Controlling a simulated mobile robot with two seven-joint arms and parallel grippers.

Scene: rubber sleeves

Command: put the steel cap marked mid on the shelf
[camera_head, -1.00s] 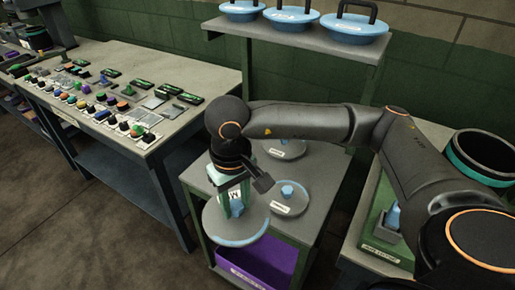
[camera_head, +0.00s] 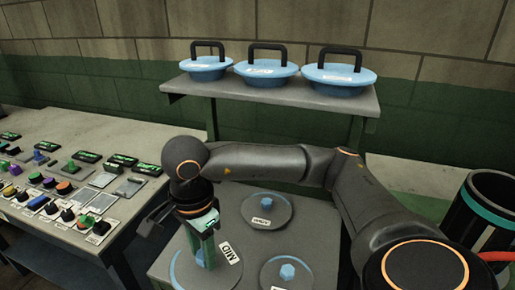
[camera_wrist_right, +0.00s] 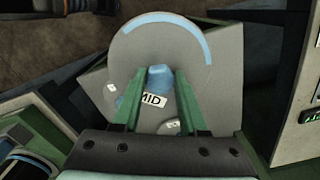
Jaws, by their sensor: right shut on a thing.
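The steel cap marked MID (camera_head: 225,268) is a grey disc with a blue rim arc and a blue knob. My right gripper (camera_head: 204,253) is shut on its knob and holds it over the left front of the grey stand. In the right wrist view the cap (camera_wrist_right: 190,55) fills the middle, and the green fingers (camera_wrist_right: 158,92) stand either side of the blue knob. The grey shelf (camera_head: 290,97) is at the back, above the stand, and bears several blue lids with black handles, one of them the middle lid (camera_head: 266,68). My left gripper is not in view.
Two more grey caps lie on the stand: one at the back (camera_head: 285,210) and one at the front right (camera_head: 305,272). A bench (camera_head: 75,135) with small coloured parts is at left. A dark drum with a teal band (camera_head: 485,222) stands at right.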

